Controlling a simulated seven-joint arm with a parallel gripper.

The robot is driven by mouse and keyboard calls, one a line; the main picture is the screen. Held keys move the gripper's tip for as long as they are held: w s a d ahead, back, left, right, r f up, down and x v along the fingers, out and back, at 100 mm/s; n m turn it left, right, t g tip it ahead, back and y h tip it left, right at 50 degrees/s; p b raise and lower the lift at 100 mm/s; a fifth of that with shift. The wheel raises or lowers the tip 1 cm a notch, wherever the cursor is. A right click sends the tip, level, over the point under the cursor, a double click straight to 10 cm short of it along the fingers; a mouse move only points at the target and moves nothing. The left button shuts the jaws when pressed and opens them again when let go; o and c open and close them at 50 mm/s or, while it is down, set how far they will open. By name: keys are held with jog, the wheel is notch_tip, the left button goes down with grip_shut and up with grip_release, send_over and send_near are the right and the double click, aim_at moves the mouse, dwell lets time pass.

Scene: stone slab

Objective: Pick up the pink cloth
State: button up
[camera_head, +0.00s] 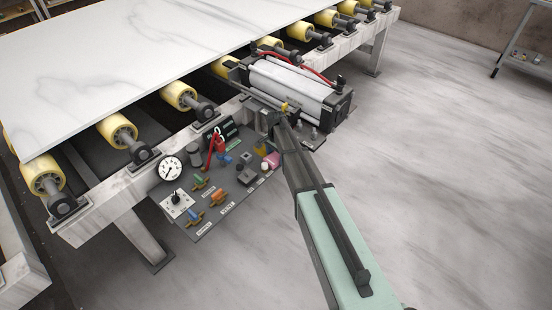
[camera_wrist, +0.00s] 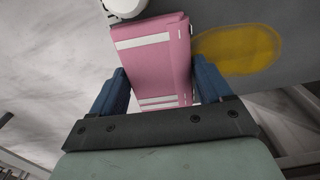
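The pink cloth (camera_wrist: 158,62) has white stripes and lies folded in the wrist view, running from the top centre down between my fingers. In the head view a small part of it (camera_head: 271,160) shows at the right of the grey board, beside my arm. My gripper (camera_wrist: 160,76) has its two blue fingers spread, one on each side of the cloth. The fingers are very near the cloth's edges; whether they touch it I cannot tell. In the head view my arm hides the fingers and part of the cloth.
The grey board (camera_head: 233,205) carries a gauge (camera_head: 170,168), a switch plate (camera_head: 177,203) and several coloured fittings. A yellow patch (camera_wrist: 240,48) lies right of the cloth. A roller frame with a stone slab (camera_head: 110,60) stands behind. The floor (camera_head: 450,150) at right is clear.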

aim_at(276, 155)
jog(key=c, duration=0.7)
jog(key=shift+r, duration=0.1)
notch_tip(276, 155, up, 10)
jog(key=shift+f, duration=0.1)
dwell(0.3)
jog(key=o, duration=0.4)
jog(key=shift+c, duration=1.4)
